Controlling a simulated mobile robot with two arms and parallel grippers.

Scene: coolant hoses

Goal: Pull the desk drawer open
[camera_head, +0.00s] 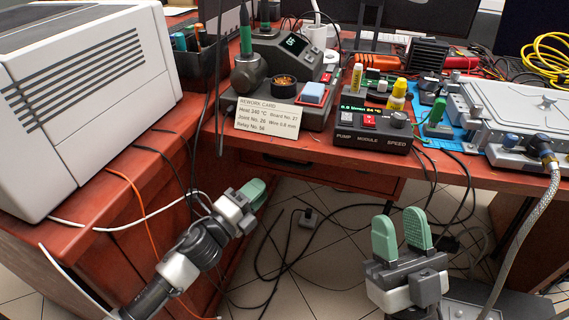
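The desk drawer (345,178) is a reddish-brown wooden front under the desktop edge, in the middle of the head view. My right gripper (400,231) is below and right of the drawer, pointing up. Its two green fingers stand apart with nothing between them.
The desktop holds a white boxy machine (85,100), a soldering station (285,60), a rework card (268,117), a pump module (372,125) and a grey metal case (515,105). Black cables (275,240) hang and lie under the desk. A braided hose (520,225) hangs at right.

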